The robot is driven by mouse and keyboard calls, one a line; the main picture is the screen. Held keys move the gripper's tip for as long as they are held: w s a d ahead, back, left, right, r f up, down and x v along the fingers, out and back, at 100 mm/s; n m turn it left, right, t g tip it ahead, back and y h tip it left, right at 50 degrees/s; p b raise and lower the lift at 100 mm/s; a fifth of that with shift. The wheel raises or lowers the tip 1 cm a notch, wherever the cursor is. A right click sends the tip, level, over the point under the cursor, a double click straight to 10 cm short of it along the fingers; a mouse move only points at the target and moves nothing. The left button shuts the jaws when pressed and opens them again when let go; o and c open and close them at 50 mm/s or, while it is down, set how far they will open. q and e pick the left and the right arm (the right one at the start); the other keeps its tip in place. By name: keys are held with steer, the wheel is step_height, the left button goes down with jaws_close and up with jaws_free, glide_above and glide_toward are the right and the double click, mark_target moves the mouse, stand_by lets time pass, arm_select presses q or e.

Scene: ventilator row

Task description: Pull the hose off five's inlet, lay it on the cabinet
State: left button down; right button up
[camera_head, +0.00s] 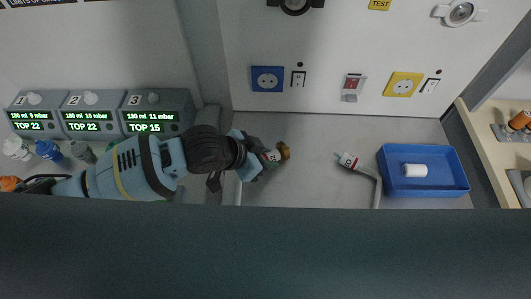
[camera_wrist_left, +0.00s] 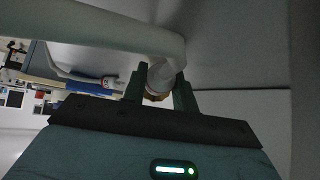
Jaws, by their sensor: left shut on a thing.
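My left gripper (camera_head: 264,160) is shut on a pale hose (camera_wrist_left: 161,72) with a brown-orange end (camera_head: 283,151). In the left wrist view the hose end sits between the two fingers (camera_wrist_left: 158,92), and its pale tube crosses above them. In the head view the gripper is over the grey top (camera_head: 310,128), and I cannot tell whether the held end touches it. A second grey hose (camera_head: 377,190) with a white labelled connector (camera_head: 348,160) lies to the right. Units marked 1, 2 and 3 show at the left. No unit marked five is readable. My right gripper is out of view.
A blue tray (camera_head: 461,186) with a white cylinder (camera_head: 414,170) stands to the right. The unit marked 3 (camera_head: 183,101) stands left of the gripper. Sockets (camera_head: 268,79) line the back wall. Grey top is clear between the held end and the second hose.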

arm_select(q)
steer(key=c, duration=1.1)
jaws_free()
steer(key=shift+o, duration=0.4)
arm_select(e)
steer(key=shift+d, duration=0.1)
arm_select(q)
steer(key=v, duration=0.8)
steer(key=shift+p, duration=0.4)
step_height(320, 180, up, 8)
steer(key=p, duration=0.2)
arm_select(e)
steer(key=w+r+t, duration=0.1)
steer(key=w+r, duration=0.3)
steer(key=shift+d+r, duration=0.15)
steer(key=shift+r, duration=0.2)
